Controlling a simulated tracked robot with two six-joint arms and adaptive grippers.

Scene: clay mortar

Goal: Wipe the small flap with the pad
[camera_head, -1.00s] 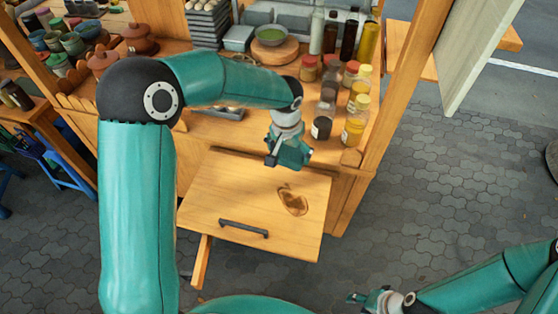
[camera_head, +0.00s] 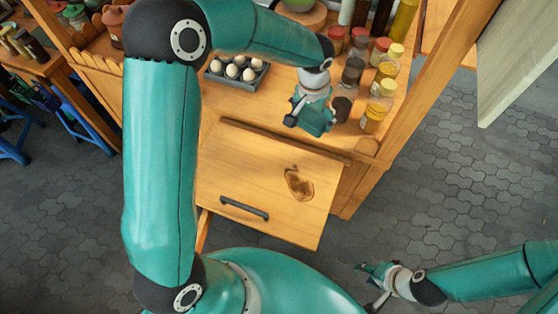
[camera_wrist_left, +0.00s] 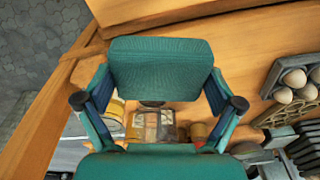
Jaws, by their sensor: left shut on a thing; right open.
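The small flap (camera_head: 235,180) is a wooden panel folded out below the counter's front edge. It has a dark handle (camera_head: 244,208) and a brown stain (camera_head: 299,184). My left gripper (camera_head: 311,112) is shut on the pad, a teal textured block, and holds it over the counter side, beyond the flap and apart from the stain. In the left wrist view the pad (camera_wrist_left: 160,68) sits between the fingers. The pad's underside is hidden. My right gripper (camera_head: 374,284) is open and empty, low at the right over the paving.
Spice jars and bottles (camera_head: 375,105) stand on the counter close to the right of my left gripper. An egg tray (camera_head: 238,73) lies to its left. A wooden post (camera_head: 415,90) rises at the right. Paved ground is clear right of the flap.

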